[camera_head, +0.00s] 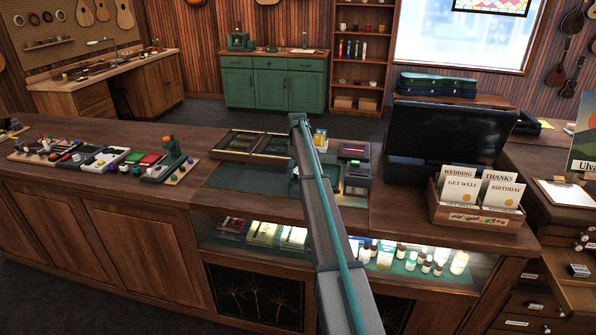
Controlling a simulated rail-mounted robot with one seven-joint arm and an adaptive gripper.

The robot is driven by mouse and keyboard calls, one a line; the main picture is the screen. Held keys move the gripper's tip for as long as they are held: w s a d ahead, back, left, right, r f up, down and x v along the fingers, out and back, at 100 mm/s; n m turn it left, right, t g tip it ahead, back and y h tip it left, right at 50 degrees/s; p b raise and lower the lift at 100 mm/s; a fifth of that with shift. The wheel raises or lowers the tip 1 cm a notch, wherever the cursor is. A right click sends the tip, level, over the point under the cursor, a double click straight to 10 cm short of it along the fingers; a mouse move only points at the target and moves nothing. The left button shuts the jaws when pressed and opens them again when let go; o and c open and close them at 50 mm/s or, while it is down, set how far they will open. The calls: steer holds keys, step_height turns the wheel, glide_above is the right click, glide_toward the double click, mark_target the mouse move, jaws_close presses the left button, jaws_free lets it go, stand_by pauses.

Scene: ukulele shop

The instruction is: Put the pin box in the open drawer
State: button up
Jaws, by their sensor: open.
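A small dark box with a pale label (579,271), which may be the pin box, is at the far right edge. It rests on or in a brown wooden part (565,290) that juts out from the drawer cabinet. This part may be the open drawer, but the picture edge cuts it off and I cannot tell whether it is a drawer or a flat top. My gripper is not visible. A long grey link of mine with a teal cable rises through the middle and hides part of the counter.
The wooden counter (255,205) holds a card box (482,200), a dark open case (447,137), flat display trays (255,145) and small tools (100,157). Lit shelves with bottles (430,262) lie below. Labelled drawers (530,303) are at lower right. Carpeted floor lies behind.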

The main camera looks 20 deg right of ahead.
steer(key=c, duration=1.1)
